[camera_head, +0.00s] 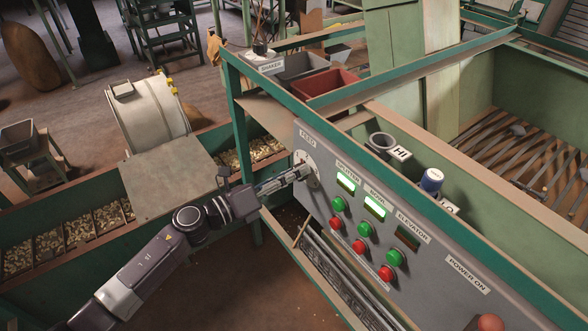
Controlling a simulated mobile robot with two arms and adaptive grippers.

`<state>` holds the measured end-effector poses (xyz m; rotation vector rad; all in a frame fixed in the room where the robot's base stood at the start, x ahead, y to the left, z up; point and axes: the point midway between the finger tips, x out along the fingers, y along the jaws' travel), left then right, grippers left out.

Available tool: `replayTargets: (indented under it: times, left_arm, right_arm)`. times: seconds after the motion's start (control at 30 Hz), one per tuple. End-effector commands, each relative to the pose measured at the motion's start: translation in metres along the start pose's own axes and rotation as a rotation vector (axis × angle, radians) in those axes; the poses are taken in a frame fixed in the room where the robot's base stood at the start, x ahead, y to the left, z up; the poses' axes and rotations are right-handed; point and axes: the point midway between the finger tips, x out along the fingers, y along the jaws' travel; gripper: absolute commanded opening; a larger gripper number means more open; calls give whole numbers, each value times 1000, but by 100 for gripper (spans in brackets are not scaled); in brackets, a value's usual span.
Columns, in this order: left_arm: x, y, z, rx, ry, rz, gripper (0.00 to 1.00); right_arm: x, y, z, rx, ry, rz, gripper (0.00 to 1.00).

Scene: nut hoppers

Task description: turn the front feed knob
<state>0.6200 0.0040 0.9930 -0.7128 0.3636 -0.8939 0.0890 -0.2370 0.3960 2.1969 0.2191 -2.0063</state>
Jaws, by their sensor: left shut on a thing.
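The grey control panel (330,206) slopes across the middle of the view. The front feed knob (310,178) sits at its upper left, on a pale round dial (303,157) under the label FEED. My left gripper (299,174) reaches in from the left and is shut on the knob. Its fingers cover much of the knob, so the knob's angle is hard to tell. My right gripper is not in view.
Green and red buttons (365,229) sit right of the knob. A green frame post (239,150) stands just behind my left gripper. Grey and red bins (325,85) rest above the panel.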

Motion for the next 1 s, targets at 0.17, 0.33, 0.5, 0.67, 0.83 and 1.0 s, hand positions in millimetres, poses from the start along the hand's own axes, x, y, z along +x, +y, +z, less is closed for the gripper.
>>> replayTargets:
  times: [0.17, 0.33, 0.5, 0.67, 0.83, 1.0]
  left_arm:
    - [0, 0, 2, -165, -1, 2, 5]
    - [0, 0, 2, -304, -1, 2, 5]
    - [0, 1, 1, -411, -2, 2, 5]
    - [0, 2, 1, -480, -2, 2, 5]
    - [0, 2, 0, -523, -2, 2, 5]
    - [0, 3, 0, -537, -2, 1, 5]
  right_arm:
    - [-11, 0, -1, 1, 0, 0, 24]
    - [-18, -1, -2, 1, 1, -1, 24]
    - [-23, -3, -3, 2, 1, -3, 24]
    - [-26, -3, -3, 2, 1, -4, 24]
    - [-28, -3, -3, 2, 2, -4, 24]
    - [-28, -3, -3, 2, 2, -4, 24]
